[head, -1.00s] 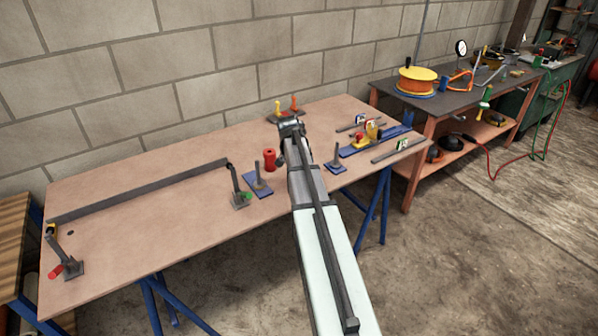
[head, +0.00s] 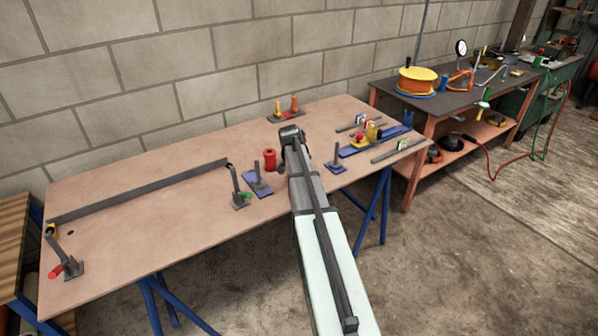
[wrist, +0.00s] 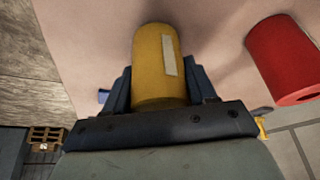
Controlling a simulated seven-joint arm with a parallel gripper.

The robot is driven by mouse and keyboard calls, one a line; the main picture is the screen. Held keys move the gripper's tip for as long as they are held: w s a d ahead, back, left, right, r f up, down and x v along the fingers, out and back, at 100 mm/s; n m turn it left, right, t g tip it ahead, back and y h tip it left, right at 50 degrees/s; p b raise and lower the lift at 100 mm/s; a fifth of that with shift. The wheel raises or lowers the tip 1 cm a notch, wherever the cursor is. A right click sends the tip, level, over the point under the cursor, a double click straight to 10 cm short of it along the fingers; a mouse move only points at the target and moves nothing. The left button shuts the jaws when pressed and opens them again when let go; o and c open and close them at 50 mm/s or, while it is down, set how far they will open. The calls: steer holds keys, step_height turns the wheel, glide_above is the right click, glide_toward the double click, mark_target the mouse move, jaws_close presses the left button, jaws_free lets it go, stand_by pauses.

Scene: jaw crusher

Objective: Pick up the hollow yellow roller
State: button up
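The yellow roller (wrist: 153,62) stands between the two dark fingers of my gripper (wrist: 160,88) in the wrist view. A pale label strip runs along its side. One finger lies close along each side of it. I cannot tell whether they press on it or a thin gap remains. The roller's near end is hidden by the gripper body. In the head view my gripper (head: 289,138) is low over the table, right of the red roller, and hides the yellow roller.
The red roller (head: 269,160) stands close by, and also shows in the wrist view (wrist: 280,60). Blue plates with posts stand at left (head: 258,181) and right (head: 336,162). A holder (head: 285,115) with coloured handles is behind.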

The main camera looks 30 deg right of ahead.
steer(key=c, duration=0.7)
steer(key=shift+r, duration=0.1)
step_height(320, 180, up, 9)
steer(key=shift+w+a+r, duration=0.65)
steer(key=shift+a+r, duration=1.2)
steer(key=shift+a, duration=0.7)
steer(key=shift+w+a+r, duration=0.7)
steer(key=shift+a+r, duration=1.15)
steer(key=shift+a, duration=0.65)
steer(key=shift+w+a+r, duration=0.65)
steer(key=shift+a+r, duration=1.2)
steer(key=shift+a, duration=0.7)
